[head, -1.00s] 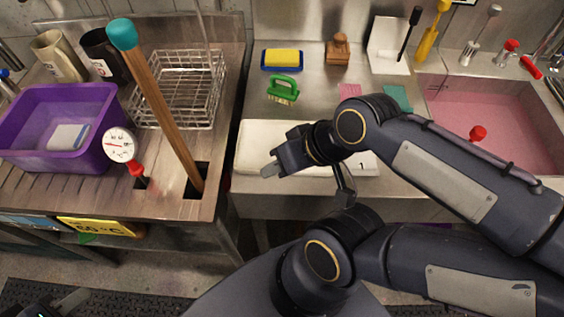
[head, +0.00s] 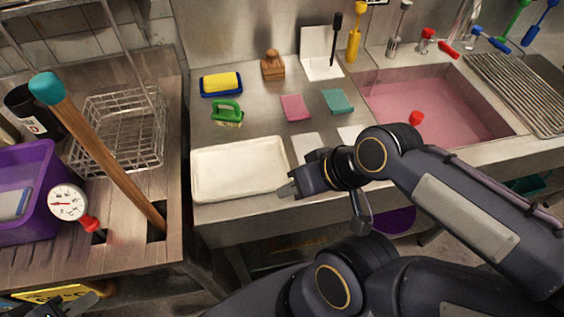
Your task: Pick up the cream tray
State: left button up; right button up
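The cream tray (head: 238,190) is a shallow, empty-looking rectangle lying flat on the steel counter in the head view, near its front left edge. My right gripper (head: 323,208) is at the tray's right end, with its fingers spread apart and nothing between them. One fingertip overlaps the tray's front right corner in the picture; I cannot tell whether it touches. My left gripper (head: 75,304) shows only in part at the bottom left, far from the tray, and its opening is not clear.
A yellow sponge on a blue dish (head: 221,84), a green brush (head: 227,112) and pink (head: 295,107) and teal (head: 338,101) pieces lie behind the tray. A pink-filled sink (head: 430,100) is right. A wooden bench (head: 120,235) with a wire basket (head: 118,130), purple tub (head: 40,215) and teal-topped pole (head: 105,155) is left.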

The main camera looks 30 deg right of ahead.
aim_at(242, 168)
jog(key=z, duration=0.8)
jog(key=k+j, duration=0.25)
jog(key=j, duration=0.6)
jog(key=j+z, duration=0.15)
jog(key=j, duration=0.5)
jog(key=k, duration=0.05)
